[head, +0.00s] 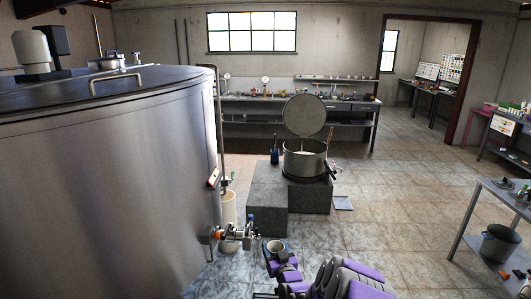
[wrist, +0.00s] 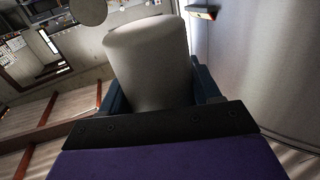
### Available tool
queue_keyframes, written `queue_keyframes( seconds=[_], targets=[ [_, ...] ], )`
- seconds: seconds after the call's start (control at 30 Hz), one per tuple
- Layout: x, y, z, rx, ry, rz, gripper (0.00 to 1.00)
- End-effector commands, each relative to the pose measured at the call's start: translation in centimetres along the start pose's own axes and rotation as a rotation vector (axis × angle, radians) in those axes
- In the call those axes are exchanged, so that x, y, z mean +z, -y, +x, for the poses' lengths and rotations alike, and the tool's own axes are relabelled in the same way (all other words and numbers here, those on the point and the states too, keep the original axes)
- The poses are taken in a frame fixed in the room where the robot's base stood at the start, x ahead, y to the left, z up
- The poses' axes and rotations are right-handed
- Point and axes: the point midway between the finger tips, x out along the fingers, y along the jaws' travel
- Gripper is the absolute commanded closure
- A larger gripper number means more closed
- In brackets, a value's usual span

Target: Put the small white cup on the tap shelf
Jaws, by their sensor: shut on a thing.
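The small white cup (wrist: 147,65) fills the middle of the wrist view, looking greyish white and slightly tilted there. My gripper (head: 275,251) is shut on it, with a dark finger on each side. In the head view the cup's round top shows at the end of my purple arm, just right of the tap (head: 236,233). The tap is a metal valve with an orange part, low on the side of the big steel tank (head: 110,180). The cup is held in the air. I cannot make out a tap shelf for sure; the area below the tap is partly hidden.
A cream cylinder (head: 228,207) stands behind the tap against the tank. Grey blocks (head: 267,215) carry a steel pot (head: 304,163) with its lid raised. A metal table (head: 497,215) with a dark bucket (head: 499,243) stands at right. Tiled floor between is clear.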

Motion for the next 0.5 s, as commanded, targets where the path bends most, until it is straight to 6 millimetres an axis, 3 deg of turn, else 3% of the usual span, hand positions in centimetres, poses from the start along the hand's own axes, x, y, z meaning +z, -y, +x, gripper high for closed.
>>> queue_keyframes(
  seconds=[0.1,0.5],
  targets=[
    [-4.1,-1.8,0.1,0.056,-0.013,0.001,0.72],
    [-15.5,-6.6,-2.4,0.212,-0.015,0.002,0.72]
  ],
)
